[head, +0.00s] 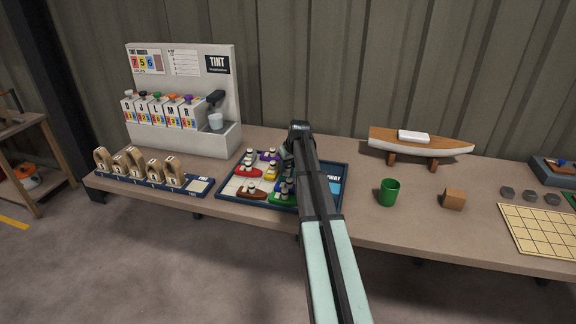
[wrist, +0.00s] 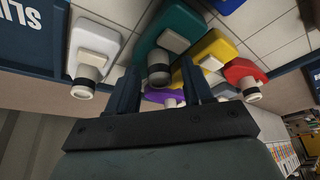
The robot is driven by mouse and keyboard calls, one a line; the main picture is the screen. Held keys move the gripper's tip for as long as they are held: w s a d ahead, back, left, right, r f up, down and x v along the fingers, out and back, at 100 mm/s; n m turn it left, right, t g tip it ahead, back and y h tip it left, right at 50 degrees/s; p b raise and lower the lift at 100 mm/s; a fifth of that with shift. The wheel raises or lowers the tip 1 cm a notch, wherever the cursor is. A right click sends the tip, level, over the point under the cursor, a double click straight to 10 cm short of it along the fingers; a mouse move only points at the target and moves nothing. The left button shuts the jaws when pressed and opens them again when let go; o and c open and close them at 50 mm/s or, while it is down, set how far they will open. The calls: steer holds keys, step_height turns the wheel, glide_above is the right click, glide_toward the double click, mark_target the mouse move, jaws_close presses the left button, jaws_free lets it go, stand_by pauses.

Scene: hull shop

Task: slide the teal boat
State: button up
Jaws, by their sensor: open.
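The teal boat (wrist: 178,22) lies in the wrist view on the pale gridded board, with a light cabin block and a dark round funnel on top. My gripper (wrist: 158,68) is open, its two dark fingers either side of the teal boat's funnel end; I cannot tell whether they touch it. In the head view my gripper (head: 289,152) is over the board (head: 228,187), and my arm hides much of the board's right half. I cannot pick out the teal boat there for certain.
Around the teal boat are a white boat (wrist: 92,42), a yellow boat (wrist: 216,48), a red boat (wrist: 240,70) and a purple boat (wrist: 160,95). A green cup (head: 388,192), wooden block (head: 453,199) and model hull (head: 420,146) stand right. A tint dispenser (head: 180,90) stands left.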

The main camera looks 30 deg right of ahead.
jaws_close()
stand_by(0.5)
